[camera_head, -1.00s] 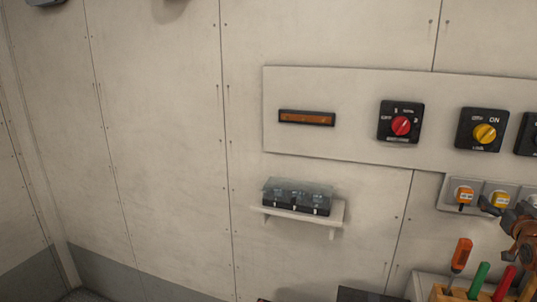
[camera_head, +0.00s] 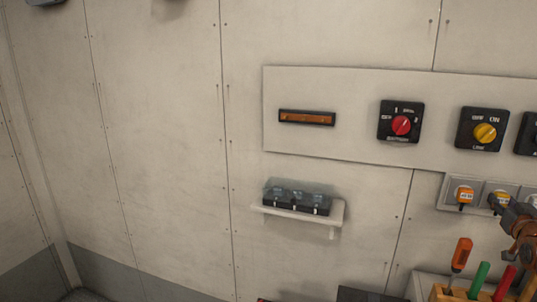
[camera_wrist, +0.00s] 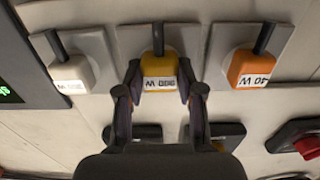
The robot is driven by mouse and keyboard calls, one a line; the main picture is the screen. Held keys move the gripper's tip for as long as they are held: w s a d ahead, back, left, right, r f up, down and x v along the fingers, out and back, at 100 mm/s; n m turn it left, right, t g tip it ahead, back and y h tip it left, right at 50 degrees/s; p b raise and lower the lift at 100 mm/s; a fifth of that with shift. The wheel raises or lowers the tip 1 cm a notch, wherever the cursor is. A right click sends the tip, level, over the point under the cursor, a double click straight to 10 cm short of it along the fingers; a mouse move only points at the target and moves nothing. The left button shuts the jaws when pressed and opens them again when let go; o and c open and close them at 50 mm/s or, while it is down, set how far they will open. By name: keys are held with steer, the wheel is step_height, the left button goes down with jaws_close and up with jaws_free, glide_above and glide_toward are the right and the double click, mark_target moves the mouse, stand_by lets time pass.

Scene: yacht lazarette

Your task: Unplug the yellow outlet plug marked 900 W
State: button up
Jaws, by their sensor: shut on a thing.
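The yellow plug (camera_wrist: 158,66) sits in the middle outlet of a row in the wrist view. Its white label is upside down there and seems to read 900 W. The plug also shows in the head view (camera_head: 499,199), partly covered by my arm. My gripper (camera_wrist: 159,80) has one finger on each side of the yellow plug and is shut on it. The plug is at its socket, with its dark cord showing. In the head view my gripper (camera_head: 505,206) is at the right edge, mostly hidden by my wrist.
An orange plug (camera_wrist: 249,68), marked 40 W, and a white plug (camera_wrist: 71,74) sit in the neighbouring outlets, close to my fingers. A red rotary switch (camera_head: 401,125) and a yellow one (camera_head: 485,132) are above. A screwdriver (camera_head: 461,255) stands in a tool holder below.

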jaws_close()
steer(key=shift+b+v, duration=1.5)
steer(key=shift+v, duration=1.45)
